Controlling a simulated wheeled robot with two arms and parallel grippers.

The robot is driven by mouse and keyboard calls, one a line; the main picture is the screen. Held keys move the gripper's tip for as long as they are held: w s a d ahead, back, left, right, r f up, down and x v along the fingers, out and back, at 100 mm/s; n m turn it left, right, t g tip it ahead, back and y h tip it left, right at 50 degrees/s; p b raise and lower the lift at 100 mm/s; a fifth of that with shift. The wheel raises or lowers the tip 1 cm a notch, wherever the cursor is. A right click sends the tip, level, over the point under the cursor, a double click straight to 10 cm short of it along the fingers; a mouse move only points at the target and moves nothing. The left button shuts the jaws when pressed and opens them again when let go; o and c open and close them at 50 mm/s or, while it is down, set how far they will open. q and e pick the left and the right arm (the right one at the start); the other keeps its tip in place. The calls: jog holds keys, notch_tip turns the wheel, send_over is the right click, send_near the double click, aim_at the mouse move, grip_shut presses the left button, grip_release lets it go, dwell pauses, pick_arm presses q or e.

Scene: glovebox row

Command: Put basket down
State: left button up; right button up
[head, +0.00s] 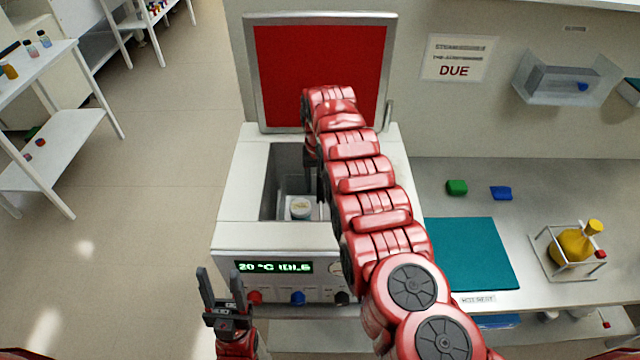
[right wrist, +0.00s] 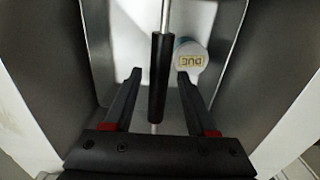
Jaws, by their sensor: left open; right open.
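The basket shows mainly as its handle, a thin metal rod with a black grip (right wrist: 157,85), in the right wrist view; most of its body is hidden or hard to make out. The grip lies between the two fingers of my right gripper (right wrist: 159,77), which is open around it. In the head view my right gripper reaches down into the open chamber (head: 284,160) of the white machine, mostly hidden by its arm. A small jar labelled DUE (right wrist: 191,57) is low in the chamber; its lid shows in the head view (head: 300,207). My left gripper (head: 221,285) is open and empty before the machine.
The machine's lid (head: 280,65), red inside, stands raised behind the chamber. The counter at right holds a teal mat (head: 470,250), green and blue pieces, and a yellow flask (head: 572,245) in a rack. White shelves (head: 55,185) stand left.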

jog(key=shift+r, duration=0.45)
notch_tip(320, 180, up, 8)
jog(key=b, duration=0.2)
jog(key=shift+d+b, duration=0.1)
jog(key=shift+b, duration=0.25)
notch_tip(320, 180, up, 3)
jog(key=p, duration=0.2)
jog(key=shift+s+r+p, duration=0.1)
jog(key=shift+r+p, duration=0.05)
jog(key=shift+p, duration=0.25)
